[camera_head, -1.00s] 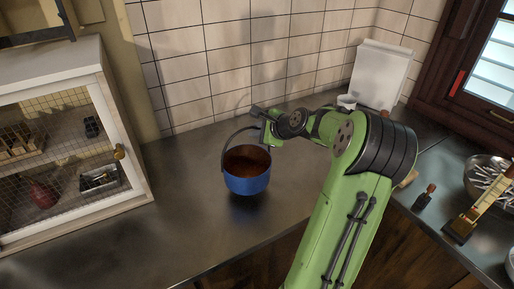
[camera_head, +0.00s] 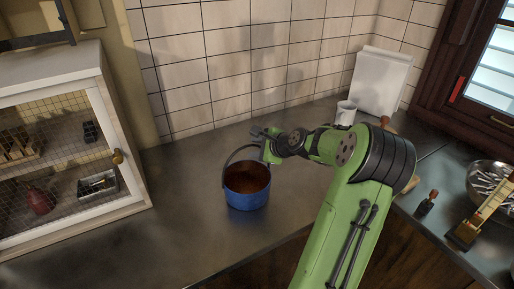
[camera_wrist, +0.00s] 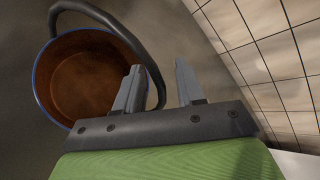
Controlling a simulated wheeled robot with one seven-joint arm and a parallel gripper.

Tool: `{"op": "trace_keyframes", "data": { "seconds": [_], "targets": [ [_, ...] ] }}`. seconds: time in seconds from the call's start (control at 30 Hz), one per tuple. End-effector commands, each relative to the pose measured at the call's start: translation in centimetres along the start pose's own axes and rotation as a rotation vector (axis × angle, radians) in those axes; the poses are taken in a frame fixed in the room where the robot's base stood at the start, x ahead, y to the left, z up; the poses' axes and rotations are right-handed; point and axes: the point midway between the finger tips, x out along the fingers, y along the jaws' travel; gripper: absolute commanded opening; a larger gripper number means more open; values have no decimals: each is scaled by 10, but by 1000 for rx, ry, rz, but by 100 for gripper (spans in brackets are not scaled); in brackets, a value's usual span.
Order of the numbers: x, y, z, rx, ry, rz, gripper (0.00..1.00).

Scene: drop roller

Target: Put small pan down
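The small pan (camera_head: 247,196) is a blue pot with a reddish-brown inside and a dark arched handle. In the head view it is upright and appears to rest on the metal counter, left of my arm. My gripper (camera_head: 263,134) is at the upper right of the pan, by its handle. In the wrist view the pan (camera_wrist: 85,80) is at the left. My gripper (camera_wrist: 158,85) has its two fingers apart. The handle runs in the gap, close to the left finger; I cannot tell whether it touches.
A cabinet with mesh doors (camera_head: 120,195) stands at the left. A white mug (camera_head: 346,113) and a white container (camera_head: 380,82) are behind my arm. A dark bottle (camera_head: 427,203) and a metal bowl (camera_head: 488,180) are at the right. The counter left of the pan is clear.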

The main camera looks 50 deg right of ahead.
Motion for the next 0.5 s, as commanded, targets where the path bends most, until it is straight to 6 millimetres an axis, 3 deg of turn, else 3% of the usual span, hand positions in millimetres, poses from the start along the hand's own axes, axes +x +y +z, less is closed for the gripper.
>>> {"op": "trace_keyframes", "data": {
  "seconds": [0.17, 0.4, 0.5],
  "targets": [
    [-32, -2, 0, 1, 6, -3, 39],
    [-96, -2, 0, 1, 6, -2, 39],
    [-112, -2, 0, 1, 3, -1, 39]
  ]
}}
